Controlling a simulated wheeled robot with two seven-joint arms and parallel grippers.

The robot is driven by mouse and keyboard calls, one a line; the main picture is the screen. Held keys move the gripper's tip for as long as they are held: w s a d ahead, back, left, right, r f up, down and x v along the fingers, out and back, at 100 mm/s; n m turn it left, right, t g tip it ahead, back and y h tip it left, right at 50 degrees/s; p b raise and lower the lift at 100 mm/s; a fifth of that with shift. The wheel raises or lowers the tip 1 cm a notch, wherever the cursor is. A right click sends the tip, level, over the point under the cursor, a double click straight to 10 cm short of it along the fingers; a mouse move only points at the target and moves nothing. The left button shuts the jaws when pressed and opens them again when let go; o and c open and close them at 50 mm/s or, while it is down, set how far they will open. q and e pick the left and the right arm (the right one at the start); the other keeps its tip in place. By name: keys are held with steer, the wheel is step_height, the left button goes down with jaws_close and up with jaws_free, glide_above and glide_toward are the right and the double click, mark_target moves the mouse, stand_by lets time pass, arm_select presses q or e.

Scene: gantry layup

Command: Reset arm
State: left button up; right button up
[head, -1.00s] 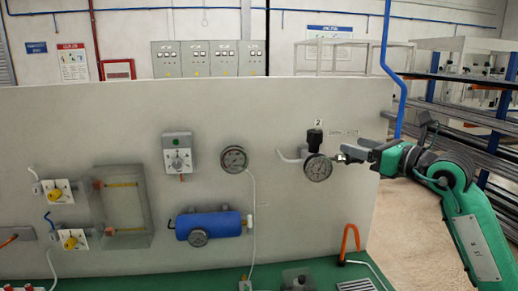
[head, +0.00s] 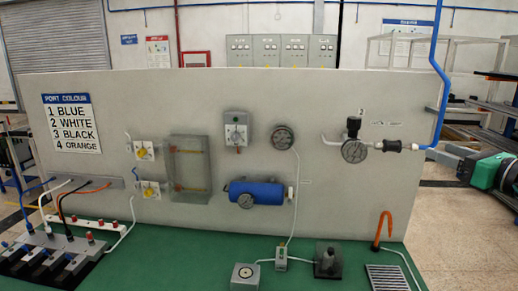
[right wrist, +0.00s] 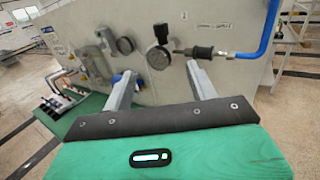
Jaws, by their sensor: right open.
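My right gripper (head: 452,160) is at the right edge of the panel in the head view, its green arm coming in from the right. In the right wrist view its two grey fingers (right wrist: 162,78) are apart with nothing between them. A round gauge (head: 354,151) with a black-topped valve sits on the panel to the gripper's left. A black coupling (head: 392,146) lies between the gauge fitting and the end of the blue pipe (head: 440,100). The coupling also shows in the right wrist view (right wrist: 202,52), apart from the fingers. My left gripper is not in view.
The upright grey panel (head: 100,200) carries a blue cylinder (head: 262,192), another gauge (head: 284,138) and yellow-knobbed valves. The green bench top (head: 190,262) holds small boxes, a grate (head: 387,277) and an orange hook (head: 383,230).

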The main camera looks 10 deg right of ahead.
steer(key=s+a+f+m+t+y, duration=0.1)
steer(key=a+f+m+t+y, duration=0.15)
steer(key=a, duration=0.25)
steer(key=s+a+f+m+t+y, duration=0.1)
steer(key=a+f+m+y, duration=0.2)
steer(key=a+y, duration=0.15)
steer(key=s+d+f+m+g+h, duration=0.1)
steer(key=s+f+m+g+h, duration=0.15)
steer(key=f+m+h, duration=0.95)
steer(key=s+d+f+m+g+h, duration=0.1)
steer(key=s+f+m+g+h, duration=0.15)
steer(key=f+m+h, duration=0.9)
steer(key=s+a+f+m+g+y, duration=0.4)
steer(key=s+a+f+g+y, duration=0.3)
steer(key=s+f, duration=0.4)
steer(key=s+a+f+m+g+y, duration=0.45)
steer(key=s+a+f, duration=0.45)
steer(key=f, duration=0.4)
step_height(320, 180, down, 29)
steer(key=s+g, duration=0.1)
steer(key=g, duration=0.1)
steer(key=s+d+f, duration=0.1)
steer(key=s+f, duration=0.8)
steer(key=f, duration=0.1)
steer(key=s+d+f+g, duration=0.1)
steer(key=s+d+f, duration=0.1)
steer(key=s+f, duration=0.8)
steer(key=shift+d+n, duration=0.3)
steer(key=shift+n, duration=0.05)
